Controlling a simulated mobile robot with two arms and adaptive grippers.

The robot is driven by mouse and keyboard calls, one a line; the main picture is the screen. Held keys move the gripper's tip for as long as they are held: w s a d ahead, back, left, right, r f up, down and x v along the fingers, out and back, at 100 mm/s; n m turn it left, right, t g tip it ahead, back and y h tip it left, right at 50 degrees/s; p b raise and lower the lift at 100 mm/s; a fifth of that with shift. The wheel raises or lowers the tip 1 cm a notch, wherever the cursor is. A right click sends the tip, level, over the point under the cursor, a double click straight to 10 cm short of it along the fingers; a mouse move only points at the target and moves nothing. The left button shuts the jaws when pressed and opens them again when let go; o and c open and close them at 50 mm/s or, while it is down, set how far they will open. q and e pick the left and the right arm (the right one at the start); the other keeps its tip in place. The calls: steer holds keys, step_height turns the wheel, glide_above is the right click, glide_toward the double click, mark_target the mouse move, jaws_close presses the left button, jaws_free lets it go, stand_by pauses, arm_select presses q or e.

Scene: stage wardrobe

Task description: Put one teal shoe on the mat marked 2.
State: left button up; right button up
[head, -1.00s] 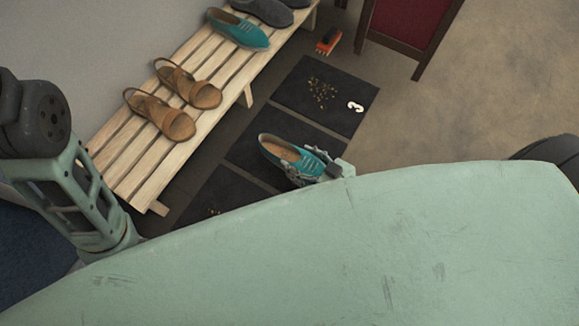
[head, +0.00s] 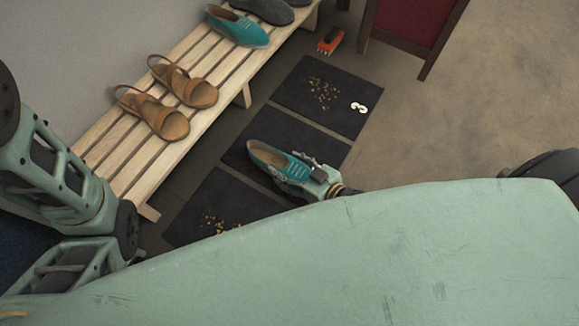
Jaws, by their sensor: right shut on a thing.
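A teal shoe (head: 277,160) with a tan inside is at the middle dark mat (head: 240,152). My right gripper (head: 294,172) is shut on this shoe from its right side. I cannot tell whether the sole touches the mat. The shoe and gripper cover part of the middle mat, and no number shows on it. Another teal shoe (head: 237,25) lies on the wooden bench. My left arm is at the left edge; its gripper is not in view.
The slatted bench (head: 108,158) also holds brown sandals (head: 160,118) and grey shoes (head: 265,8). The mat marked 3 (head: 330,118) and the nearest mat (head: 190,215) carry yellowish crumbs. An orange brush (head: 330,42) lies beyond.

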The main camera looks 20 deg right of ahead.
steer(key=shift+f, duration=0.1)
steer(key=o, duration=1.3)
